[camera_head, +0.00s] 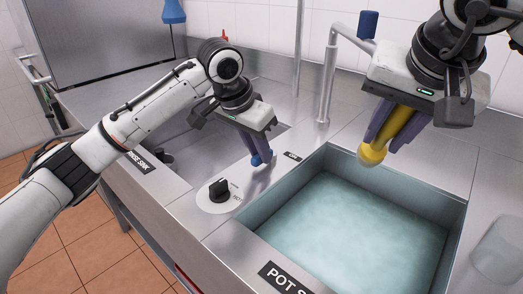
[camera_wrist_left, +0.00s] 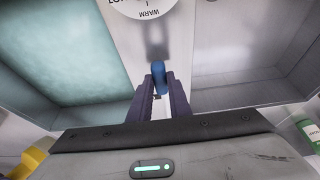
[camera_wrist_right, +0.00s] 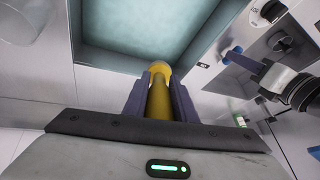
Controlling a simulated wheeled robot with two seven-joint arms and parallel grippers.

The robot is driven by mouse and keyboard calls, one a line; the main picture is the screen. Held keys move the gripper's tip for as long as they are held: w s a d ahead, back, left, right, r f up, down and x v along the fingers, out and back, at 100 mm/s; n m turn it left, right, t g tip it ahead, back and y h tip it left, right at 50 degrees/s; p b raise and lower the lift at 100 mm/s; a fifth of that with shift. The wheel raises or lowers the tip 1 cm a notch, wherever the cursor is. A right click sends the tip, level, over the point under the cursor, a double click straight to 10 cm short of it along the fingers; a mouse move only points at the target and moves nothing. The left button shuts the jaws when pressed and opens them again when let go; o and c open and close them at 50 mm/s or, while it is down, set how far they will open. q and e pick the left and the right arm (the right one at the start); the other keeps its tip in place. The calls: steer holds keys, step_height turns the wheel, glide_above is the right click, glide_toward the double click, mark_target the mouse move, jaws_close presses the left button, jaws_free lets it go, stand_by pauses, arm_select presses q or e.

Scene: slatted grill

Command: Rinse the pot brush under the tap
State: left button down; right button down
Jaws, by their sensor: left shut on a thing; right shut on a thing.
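The pot brush (camera_head: 374,153) is yellow with a paler end. My right gripper (camera_head: 390,138) is shut on it and holds it above the far part of the water-filled pot sink (camera_head: 340,153). The brush also shows between the fingers in the right wrist view (camera_wrist_right: 159,95). My left gripper (camera_head: 262,148) is shut on a small blue piece (camera_head: 257,161) at the metal strip between the two sinks. The blue piece also shows in the left wrist view (camera_wrist_left: 158,72). The metal tap pipe (camera_head: 327,85) rises behind the pot sink, its arm running toward my right gripper.
A dial (camera_head: 220,190) sits on the strip in front of my left gripper. The rinse sink (camera_head: 185,150) lies to the left. A blue part (camera_head: 367,24) stands by the tap arm. A clear container (camera_head: 498,248) stands at the right edge.

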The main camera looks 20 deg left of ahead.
arm_select(q)
steer(key=c, duration=1.6)
jaws_free()
steer(key=shift+c, duration=0.2)
steer(key=v, duration=1.2)
arm_select(e)
steer(key=shift+s, duration=0.1)
